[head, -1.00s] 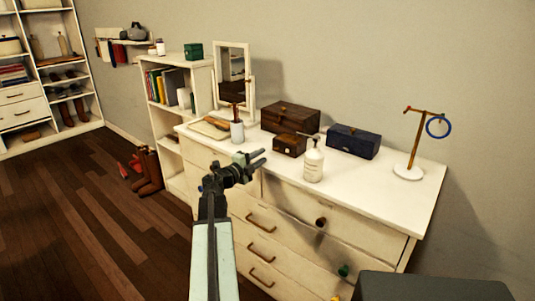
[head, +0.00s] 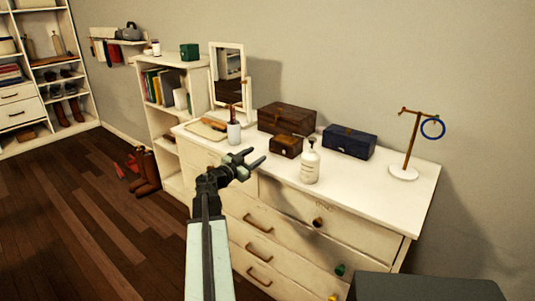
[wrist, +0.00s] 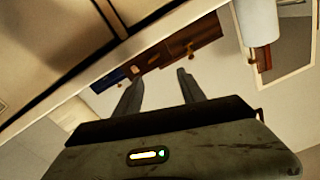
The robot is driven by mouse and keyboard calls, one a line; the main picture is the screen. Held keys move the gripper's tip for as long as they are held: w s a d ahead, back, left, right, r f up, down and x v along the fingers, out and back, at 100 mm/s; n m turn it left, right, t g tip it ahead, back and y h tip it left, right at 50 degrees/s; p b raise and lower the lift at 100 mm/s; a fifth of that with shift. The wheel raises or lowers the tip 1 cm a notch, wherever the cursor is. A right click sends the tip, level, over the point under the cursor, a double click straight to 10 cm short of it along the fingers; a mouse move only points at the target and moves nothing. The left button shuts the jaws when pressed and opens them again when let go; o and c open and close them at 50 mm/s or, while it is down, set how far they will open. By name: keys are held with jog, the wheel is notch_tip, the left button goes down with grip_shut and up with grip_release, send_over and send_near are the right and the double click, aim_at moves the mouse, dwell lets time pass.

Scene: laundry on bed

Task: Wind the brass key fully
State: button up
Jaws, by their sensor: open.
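A small brown box (head: 286,146) with a small light-coloured fitting on its front stands on the white dresser (head: 385,190). I cannot make out a brass key for certain on it. My gripper (head: 256,158) is open and empty, raised near the dresser's front edge, to the left of and slightly in front of the small box in the head view. In the wrist view the open jaws (wrist: 160,77) point toward brown boxes with brass-coloured fittings (wrist: 189,48), with a gap between.
A white pump bottle (head: 310,165) stands right of the small box. Behind are a larger brown box (head: 287,117) and a blue box (head: 349,142). A white cup (head: 234,132), a mirror (head: 229,75) and a stand with a blue ring (head: 404,172) are also on the dresser.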

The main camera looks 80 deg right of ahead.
jog(key=n, duration=0.1)
jog(key=f+n+b, duration=0.1)
jog(key=n, duration=0.2)
jog(key=shift+s+f+n, duration=0.3)
jog(key=shift+f+n, duration=0.1)
